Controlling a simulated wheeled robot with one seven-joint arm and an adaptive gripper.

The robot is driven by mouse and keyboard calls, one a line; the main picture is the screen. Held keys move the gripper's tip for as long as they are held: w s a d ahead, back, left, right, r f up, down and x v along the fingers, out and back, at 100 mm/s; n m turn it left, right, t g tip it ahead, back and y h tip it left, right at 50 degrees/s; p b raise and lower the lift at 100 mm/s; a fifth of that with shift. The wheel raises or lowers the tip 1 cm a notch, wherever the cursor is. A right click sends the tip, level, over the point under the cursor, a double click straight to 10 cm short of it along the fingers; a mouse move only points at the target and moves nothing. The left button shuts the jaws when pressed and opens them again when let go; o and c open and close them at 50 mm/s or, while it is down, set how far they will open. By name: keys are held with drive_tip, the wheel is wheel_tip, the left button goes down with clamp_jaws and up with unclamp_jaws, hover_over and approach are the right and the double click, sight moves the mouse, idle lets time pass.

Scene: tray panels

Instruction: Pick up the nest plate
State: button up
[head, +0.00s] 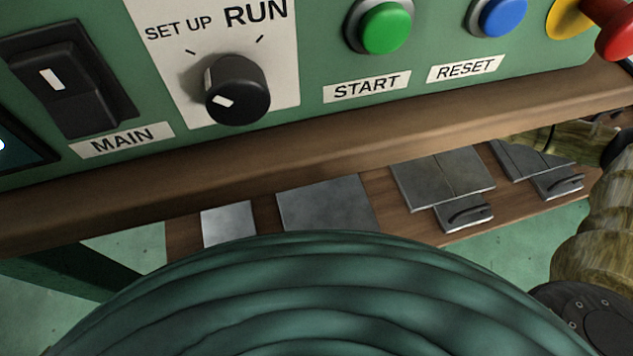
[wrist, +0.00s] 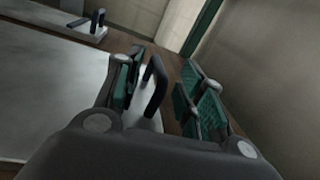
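In the wrist view, my gripper (wrist: 163,68) is open, with green pads on its fingers. A black bar handle (wrist: 154,86) on a grey metal plate (wrist: 146,118) stands between the fingers, nearer the left one; I see no grip on it. Most of this plate is hidden by the gripper. In the head view, two small plates with dark handles, one in the middle right (head: 462,223) and one at the far right (head: 556,190), lie by larger grey plates. I cannot tell which is the nest plate. My gripper is not clearly visible there.
A large grey plate (wrist: 45,95) fills the left of the wrist view, with another handle (wrist: 97,24) beyond. In the head view, bare plates (head: 228,222) (head: 325,203) lie on a wooden board (head: 184,238) below a green control panel (head: 315,50). A ribbed green shape blocks the lower middle.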

drive_tip(key=shift+c, duration=0.3)
clamp_jaws()
drive_tip(key=shift+r, duration=0.15)
